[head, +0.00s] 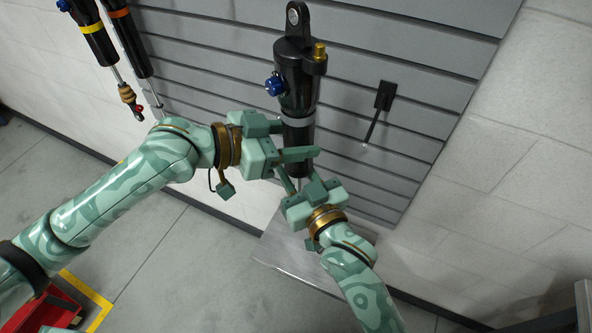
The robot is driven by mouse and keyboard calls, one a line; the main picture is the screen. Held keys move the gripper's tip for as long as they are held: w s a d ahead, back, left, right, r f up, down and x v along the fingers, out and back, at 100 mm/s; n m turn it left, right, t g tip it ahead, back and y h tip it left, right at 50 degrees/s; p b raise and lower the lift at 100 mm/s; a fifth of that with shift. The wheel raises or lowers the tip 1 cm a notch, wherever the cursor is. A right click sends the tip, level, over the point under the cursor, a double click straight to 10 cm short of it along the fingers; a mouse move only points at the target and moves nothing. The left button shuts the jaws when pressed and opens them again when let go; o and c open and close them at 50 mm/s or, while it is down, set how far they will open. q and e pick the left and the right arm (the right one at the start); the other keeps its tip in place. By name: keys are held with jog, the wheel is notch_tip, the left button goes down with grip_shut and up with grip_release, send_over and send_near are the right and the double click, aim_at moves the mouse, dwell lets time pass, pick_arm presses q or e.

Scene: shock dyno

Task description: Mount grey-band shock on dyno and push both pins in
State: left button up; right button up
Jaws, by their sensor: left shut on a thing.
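The grey-band shock (297,88) is a black cylinder with a grey ring, a blue knob on its left side, a gold cap at upper right and an eye at its top end. It is roughly upright in the picture, in front of the slatted wall. My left gripper (300,156) is shut on the shock's lower body, just below the grey band. My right gripper (297,178) is close under the left one, at the shock's lower end; the overlap hides whether its fingers touch or grip anything. The shock's lower eye is hidden. The dyno and pins cannot be made out.
A yellow-band shock (92,32) and an orange-band shock (127,35) hang at upper left on the grey slatted wall (420,75). An empty black hook (384,97) juts out right of the held shock. A grey metal plate (290,257) lies below the grippers. A red object (48,308) stands at lower left.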

pick_arm(q)
jog(key=shift+r, duration=0.15)
pick_arm(e)
jog(key=shift+c, duration=0.3)
grip_shut()
jog(key=shift+s+a, duration=0.1)
jog(key=shift+a, duration=0.05)
dwell(0.7)
pick_arm(q)
jog(key=o, duration=1.4)
pick_arm(e)
jog(key=shift+r, duration=0.2)
pick_arm(q)
jog(key=shift+o, duration=0.2)
